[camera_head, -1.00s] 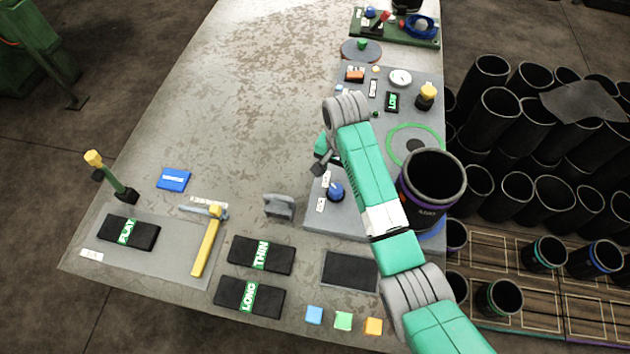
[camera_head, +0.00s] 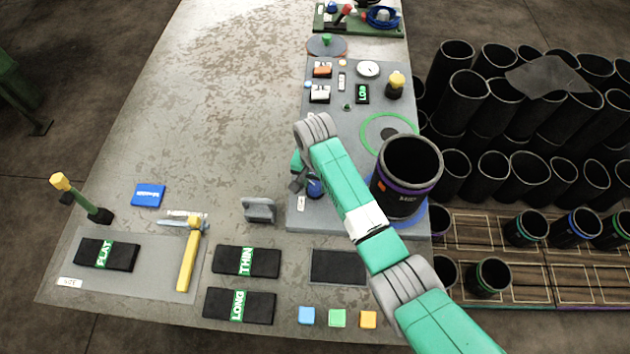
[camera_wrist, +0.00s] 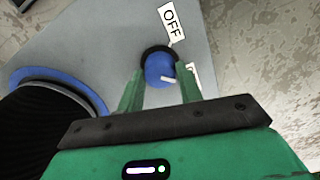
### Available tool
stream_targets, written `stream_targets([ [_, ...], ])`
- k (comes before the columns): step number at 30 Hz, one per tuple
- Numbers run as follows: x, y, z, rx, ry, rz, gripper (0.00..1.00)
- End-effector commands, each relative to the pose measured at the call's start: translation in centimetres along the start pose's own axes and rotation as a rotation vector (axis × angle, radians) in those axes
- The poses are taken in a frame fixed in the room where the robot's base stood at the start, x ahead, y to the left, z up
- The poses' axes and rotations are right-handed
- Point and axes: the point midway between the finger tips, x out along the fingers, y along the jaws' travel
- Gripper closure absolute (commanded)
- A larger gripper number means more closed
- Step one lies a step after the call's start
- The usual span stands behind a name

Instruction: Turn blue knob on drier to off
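The blue knob (camera_head: 315,188) sits on the grey drier panel (camera_head: 345,130), close to its left edge. In the wrist view the blue knob (camera_wrist: 158,68) has a dark collar and a white pointer mark directed right, toward a white label mostly hidden behind the right finger. The white OFF label (camera_wrist: 171,20) is above the knob. My gripper (camera_wrist: 160,84) is open, its two green fingers on either side of the knob; I cannot tell whether they touch it. In the head view my gripper (camera_head: 298,180) is at the knob's left, partly hidden by my arm.
A large black sleeve (camera_head: 405,185) stands on a blue ring right of my arm; it is also left in the wrist view (camera_wrist: 35,135). A grey bracket (camera_head: 258,210) stands left of the panel. A yellow-handled hammer (camera_head: 188,255) lies farther left. The table's upper middle is clear.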

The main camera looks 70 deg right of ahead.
Motion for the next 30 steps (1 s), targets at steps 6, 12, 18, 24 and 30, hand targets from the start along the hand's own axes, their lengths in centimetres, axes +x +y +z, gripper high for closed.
stream_targets([
  [6,-0.08,0.0,0.01,-0.008,0.0,0.0,0.87],
  [12,-0.29,-0.04,0.02,-0.075,0.0,0.001,0.87],
  [18,-0.43,-0.07,0.06,-0.223,-0.001,0.001,0.87],
  [24,-0.38,-0.05,0.05,-0.412,-0.002,0.0,0.87],
  [30,-0.3,-0.07,0.05,-0.602,-0.002,0.0,0.87],
])
